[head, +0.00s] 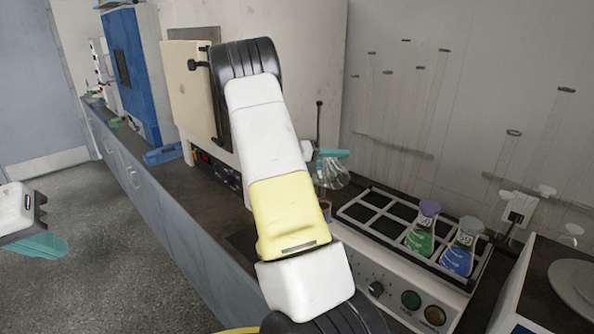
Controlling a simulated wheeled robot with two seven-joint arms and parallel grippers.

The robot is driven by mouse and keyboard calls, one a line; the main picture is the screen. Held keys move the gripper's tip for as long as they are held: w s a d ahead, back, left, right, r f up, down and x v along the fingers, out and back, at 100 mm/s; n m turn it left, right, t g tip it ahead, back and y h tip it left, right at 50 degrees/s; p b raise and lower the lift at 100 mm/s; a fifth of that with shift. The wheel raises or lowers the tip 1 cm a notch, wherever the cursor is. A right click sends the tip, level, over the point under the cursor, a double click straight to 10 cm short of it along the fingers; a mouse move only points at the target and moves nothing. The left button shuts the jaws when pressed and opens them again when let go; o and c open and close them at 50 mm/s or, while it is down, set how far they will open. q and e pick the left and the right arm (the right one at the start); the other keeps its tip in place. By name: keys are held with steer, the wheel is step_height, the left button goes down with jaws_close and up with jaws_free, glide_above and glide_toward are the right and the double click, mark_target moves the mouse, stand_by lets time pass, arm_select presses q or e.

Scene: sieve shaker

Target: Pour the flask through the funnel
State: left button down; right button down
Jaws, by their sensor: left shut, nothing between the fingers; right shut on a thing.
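My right gripper (334,153) is shut on a clear glass flask (333,174) beyond my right arm, above the bench. The flask looks tilted, and my arm hides part of it. Just below it is a small glass vessel (324,207) with something dark or reddish in it, partly hidden by my arm. I cannot make out a funnel clearly, nor whether liquid is flowing. My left gripper (42,246) is shut and empty at the left edge, over the floor, away from the bench.
A shaker (374,282) with a black-framed rack stands at the right. It holds a green-liquid flask (422,229) and a blue-liquid flask (462,249). A cream oven-like cabinet (188,92) and a blue unit (128,75) stand farther back. Clear floor lies left of the bench.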

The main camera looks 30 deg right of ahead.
mark_target(343, 169)
steer(key=s+m, duration=0.1)
steer(key=m, duration=0.2)
steer(key=s+m, duration=0.1)
steer(key=m, duration=0.3)
steer(key=s+a+f+m+t+h, duration=0.1)
steer(key=s+m, duration=0.1)
steer(key=m, duration=0.2)
steer(key=shift+s+a+m, duration=0.1)
steer(key=shift+s+m, duration=0.15)
steer(key=shift+m, duration=0.25)
steer(key=shift+s+a+r+m+h, duration=0.1)
steer(key=shift+s+r+m+h, duration=0.2)
steer(key=shift+s+r+m, duration=0.35)
steer(key=shift+w+f, duration=0.15)
